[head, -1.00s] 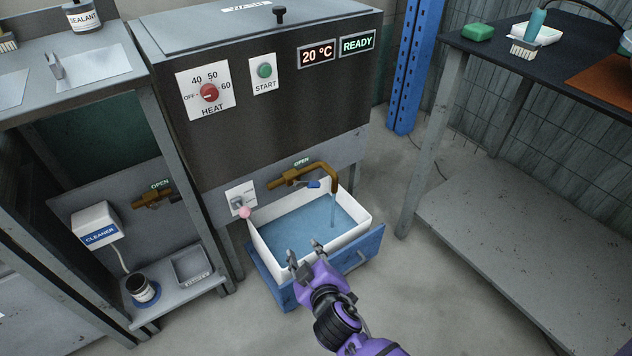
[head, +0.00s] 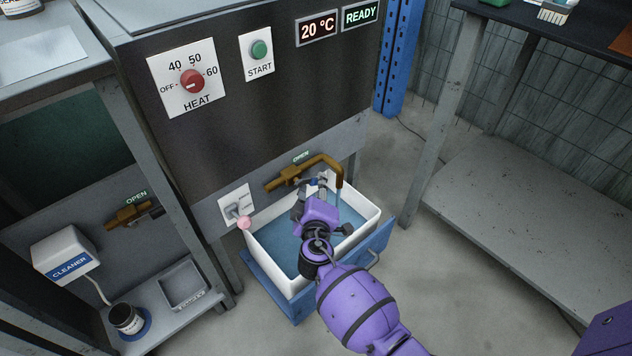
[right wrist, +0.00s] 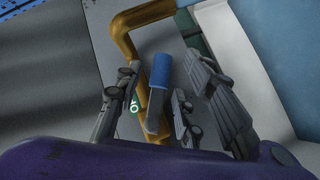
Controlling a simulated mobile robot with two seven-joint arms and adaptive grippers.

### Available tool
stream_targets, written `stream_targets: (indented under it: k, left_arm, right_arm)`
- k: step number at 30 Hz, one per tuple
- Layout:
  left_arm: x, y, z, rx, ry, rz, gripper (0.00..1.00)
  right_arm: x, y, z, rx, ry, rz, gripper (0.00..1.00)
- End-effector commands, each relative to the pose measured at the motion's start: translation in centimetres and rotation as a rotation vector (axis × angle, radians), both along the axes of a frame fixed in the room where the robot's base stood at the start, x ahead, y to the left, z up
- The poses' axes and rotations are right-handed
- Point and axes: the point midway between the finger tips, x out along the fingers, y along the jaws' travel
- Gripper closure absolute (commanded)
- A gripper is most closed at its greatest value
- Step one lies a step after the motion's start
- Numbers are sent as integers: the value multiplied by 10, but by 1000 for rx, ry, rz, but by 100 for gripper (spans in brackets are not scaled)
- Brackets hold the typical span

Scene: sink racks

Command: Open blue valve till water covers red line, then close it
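The blue valve handle (head: 315,182) sits on the brass pipe (head: 285,178) under a green OPEN label. In the right wrist view the blue grip (right wrist: 161,72) on its grey lever lies between my gripper's fingers. My right gripper (head: 313,187) is open around the handle; I cannot tell whether a finger touches it. The brass spout (head: 341,172) hangs over the white tub (head: 367,218), which holds blue water (head: 277,240). A thin stream seems to fall from the spout, partly hidden by my gripper. I see no red line. My left gripper is not in view.
The tub rests in a blue tray (head: 383,237). A pink-knobbed lever (head: 244,222) stands left of it. A second brass valve (head: 130,213), a cleaner box (head: 65,258) and a shelf are farther left. Open floor lies to the right.

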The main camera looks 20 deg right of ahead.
Motion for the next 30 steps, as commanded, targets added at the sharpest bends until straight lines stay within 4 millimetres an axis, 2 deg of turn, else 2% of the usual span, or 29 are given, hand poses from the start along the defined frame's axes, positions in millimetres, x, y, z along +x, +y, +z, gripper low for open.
stream_targets:
  k: [3, 6, 16, 17, 25, 30]
  left_arm:
    - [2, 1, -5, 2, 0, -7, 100]
    - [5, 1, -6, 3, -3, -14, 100]
    - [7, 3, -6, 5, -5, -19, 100]
    - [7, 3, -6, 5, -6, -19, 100]
    - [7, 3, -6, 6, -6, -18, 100]
    - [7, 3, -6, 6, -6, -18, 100]
  right_arm:
    - [16, -6, -5, -1, 1, 1, 64]
    - [25, -9, -7, 0, 0, 1, 64]
    - [29, -12, -6, 1, 0, 0, 64]
    - [29, -12, -6, 1, 0, 0, 65]
    - [29, -11, -7, 1, 0, 0, 100]
    - [29, -11, -7, 1, 0, 0, 100]
